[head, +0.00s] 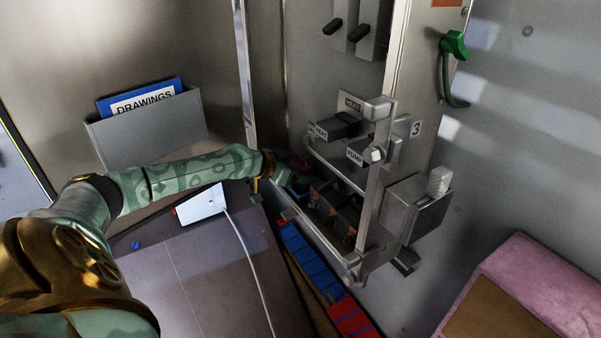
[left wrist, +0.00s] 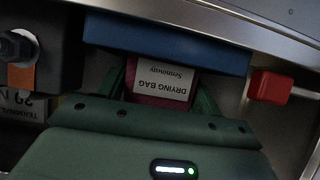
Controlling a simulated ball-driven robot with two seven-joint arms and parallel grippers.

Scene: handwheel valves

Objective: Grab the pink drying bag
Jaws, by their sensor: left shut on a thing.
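The pink drying bag (left wrist: 152,101) shows in the left wrist view, with a white label reading DRYING BAG upside down. My left gripper (left wrist: 162,90) has a green finger on either side of the bag and is shut on it. In the head view the left gripper (head: 282,168) reaches in low beside the metal frame. A small pink-red patch shows at its tip there, and most of the bag is hidden. My right gripper is in neither view.
A blue bar (left wrist: 165,42) and a red block (left wrist: 270,87) lie close around the bag. The metal frame (head: 375,190) with labelled blocks stands just right of the gripper. A white device (head: 201,205) with a cable lies below the arm. A grey holder (head: 150,130) holds blue drawings.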

